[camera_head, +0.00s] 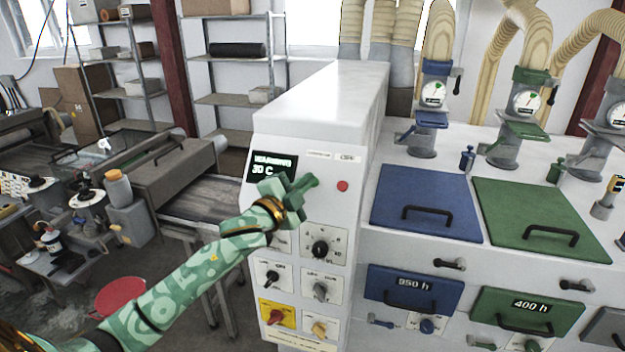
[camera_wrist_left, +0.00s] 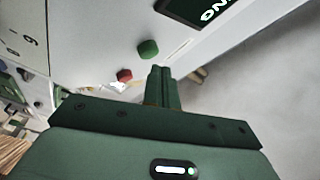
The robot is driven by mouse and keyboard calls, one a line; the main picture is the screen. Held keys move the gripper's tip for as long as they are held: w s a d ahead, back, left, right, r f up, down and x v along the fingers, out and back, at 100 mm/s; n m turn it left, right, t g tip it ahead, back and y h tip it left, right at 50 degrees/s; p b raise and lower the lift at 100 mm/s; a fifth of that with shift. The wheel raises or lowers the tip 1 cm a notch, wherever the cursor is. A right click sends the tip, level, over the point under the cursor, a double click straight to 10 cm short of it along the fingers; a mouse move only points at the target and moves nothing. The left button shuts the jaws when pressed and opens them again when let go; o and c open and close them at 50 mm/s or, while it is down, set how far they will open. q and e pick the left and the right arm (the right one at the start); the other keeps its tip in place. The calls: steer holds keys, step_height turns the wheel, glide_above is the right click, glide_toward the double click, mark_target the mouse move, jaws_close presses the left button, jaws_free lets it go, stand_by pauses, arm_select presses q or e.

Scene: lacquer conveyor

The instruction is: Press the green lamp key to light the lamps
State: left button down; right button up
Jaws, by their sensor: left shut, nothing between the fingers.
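The green key (camera_wrist_left: 148,48) is a round button on the white control panel in the left wrist view, between the dark display and a red button (camera_wrist_left: 125,75). In the head view the red button (camera_head: 342,185) shows, but the green key cannot be told apart from my green gripper. My left gripper (camera_head: 310,182) is shut and empty, in front of the upper panel below the display (camera_head: 270,168), which reads "WARMING 30 C". In the wrist view its fingertips (camera_wrist_left: 160,69) show just below the green key, with a small gap in the picture. My right gripper is not in view.
Knobs, including a black dial (camera_head: 320,249) and a red knob on a yellow plate (camera_head: 277,316), sit lower on the panel. Blue (camera_head: 425,190) and green lids (camera_head: 535,205) with handles are to the right. A red stool (camera_head: 121,296) stands at lower left.

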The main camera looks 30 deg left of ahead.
arm_select(q)
steer(key=shift+s+d+r+p, duration=0.25)
steer(key=shift+s+r+p, duration=0.65)
steer(key=shift+p, duration=0.25)
steer(key=shift+s+d+r+p, duration=0.2)
steer(key=shift+s+r+p, duration=0.45)
steer(key=shift+s+p, duration=0.4)
